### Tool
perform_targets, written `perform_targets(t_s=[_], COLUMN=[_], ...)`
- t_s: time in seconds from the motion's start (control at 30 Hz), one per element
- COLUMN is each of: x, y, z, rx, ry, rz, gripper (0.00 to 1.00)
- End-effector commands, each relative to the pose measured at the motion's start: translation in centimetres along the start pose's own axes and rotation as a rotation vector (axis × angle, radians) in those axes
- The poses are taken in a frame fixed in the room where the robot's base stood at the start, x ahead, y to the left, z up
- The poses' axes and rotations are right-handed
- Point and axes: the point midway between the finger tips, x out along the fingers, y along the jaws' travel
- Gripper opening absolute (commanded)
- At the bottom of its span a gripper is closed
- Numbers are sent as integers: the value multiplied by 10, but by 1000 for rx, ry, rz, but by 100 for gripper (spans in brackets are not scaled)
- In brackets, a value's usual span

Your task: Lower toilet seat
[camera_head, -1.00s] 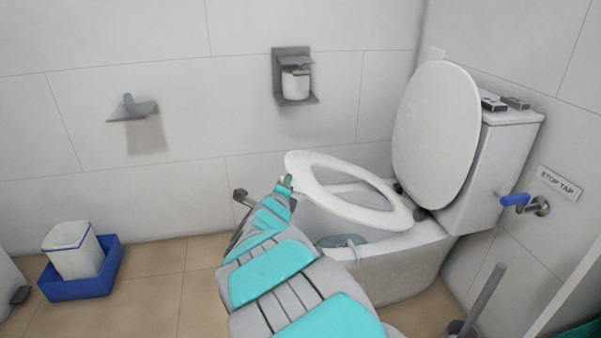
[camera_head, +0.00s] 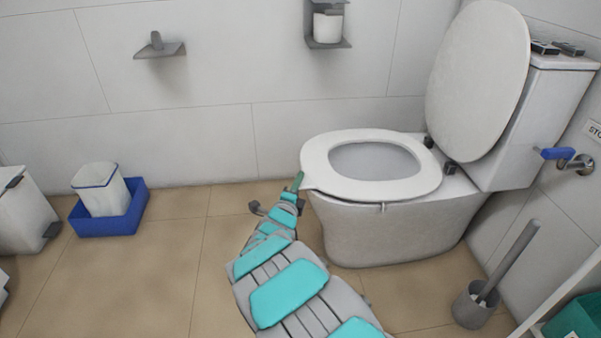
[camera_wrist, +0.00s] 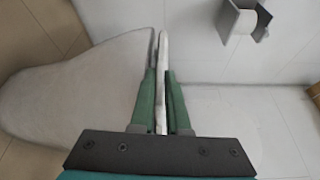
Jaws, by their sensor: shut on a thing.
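The white toilet seat (camera_head: 318,162) lies flat, or nearly so, over the toilet bowl (camera_head: 385,232) in the head view. The lid (camera_head: 478,80) stands upright against the cistern. My gripper (camera_head: 299,182) is at the left front edge of the seat. In the wrist view my gripper's green fingers (camera_wrist: 161,100) are shut on the seat (camera_wrist: 162,58), which shows edge-on between them. The bowl (camera_wrist: 70,95) fills the left of that view. In the head view the contact between fingers and seat is too small to make out.
A blue tray (camera_head: 128,218) with a white bin (camera_head: 100,190) stands on the floor at left. A toilet brush (camera_head: 490,280) stands at right. A blue-handled stop tap (camera_head: 557,154) is on the right wall. A paper holder (camera_head: 328,25) is on the back wall.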

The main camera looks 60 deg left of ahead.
Motion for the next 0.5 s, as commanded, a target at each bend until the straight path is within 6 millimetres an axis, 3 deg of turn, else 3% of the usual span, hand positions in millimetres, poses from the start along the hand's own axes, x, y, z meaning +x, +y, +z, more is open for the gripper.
perform_targets(t_s=[0.1,0.5], x=[-2,-2], y=[14,23], z=[3,2], rx=[-1,-3], ry=[-7,-8], rz=[4,14], gripper=[0,0])
